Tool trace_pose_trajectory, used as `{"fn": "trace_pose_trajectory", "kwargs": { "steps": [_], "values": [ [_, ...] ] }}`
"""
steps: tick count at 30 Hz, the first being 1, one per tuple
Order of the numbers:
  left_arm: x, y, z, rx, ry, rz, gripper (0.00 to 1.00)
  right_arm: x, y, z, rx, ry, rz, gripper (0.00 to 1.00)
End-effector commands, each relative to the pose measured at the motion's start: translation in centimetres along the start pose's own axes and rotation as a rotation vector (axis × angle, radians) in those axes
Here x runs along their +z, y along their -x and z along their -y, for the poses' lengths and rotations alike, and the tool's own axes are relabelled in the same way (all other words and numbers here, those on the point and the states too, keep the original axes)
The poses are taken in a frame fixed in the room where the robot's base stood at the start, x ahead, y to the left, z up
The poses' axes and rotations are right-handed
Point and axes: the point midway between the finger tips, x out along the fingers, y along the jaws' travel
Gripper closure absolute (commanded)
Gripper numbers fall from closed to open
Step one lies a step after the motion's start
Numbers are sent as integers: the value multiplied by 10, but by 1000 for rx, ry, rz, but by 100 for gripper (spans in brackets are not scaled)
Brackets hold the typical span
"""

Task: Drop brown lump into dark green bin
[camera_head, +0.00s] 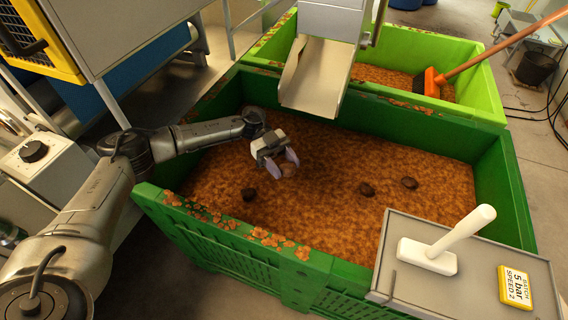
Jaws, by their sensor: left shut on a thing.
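The dark green bin (513,185) fills the middle of the head view and holds a wide bed of brown crumbly mash. My left gripper (283,164) hangs over the left part of this bin, pointing down. Its two pale fingers are shut on a brown lump (287,170), which shows only in part between them and blends with the mash behind. The lump is inside the bin's outline in the picture; its exact height above the mash is hard to tell. My right gripper is not in view.
A metal chute (318,78) overhangs the bin's back edge. A light green bin (480,92) with an orange broom (490,56) stands behind. A control panel (480,285) with a white lever covers the front right corner.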

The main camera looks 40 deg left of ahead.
Motion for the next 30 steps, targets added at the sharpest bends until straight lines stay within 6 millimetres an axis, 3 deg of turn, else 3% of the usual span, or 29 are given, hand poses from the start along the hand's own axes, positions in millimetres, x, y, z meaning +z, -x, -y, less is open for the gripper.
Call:
{"fn": "trace_pose_trajectory", "kwargs": {
  "steps": [1,2,10,20,23,30],
  "values": [
    [0,0,0,0,0,0,73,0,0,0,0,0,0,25],
    [0,0,0,0,0,0,47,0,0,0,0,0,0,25],
    [0,0,0,0,0,0,22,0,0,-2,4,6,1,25],
    [0,4,0,-1,1,1,20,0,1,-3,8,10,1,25],
    [-1,14,1,-3,1,2,20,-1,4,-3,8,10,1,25],
    [-2,60,1,-6,1,1,20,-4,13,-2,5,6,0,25]
  ]
}}
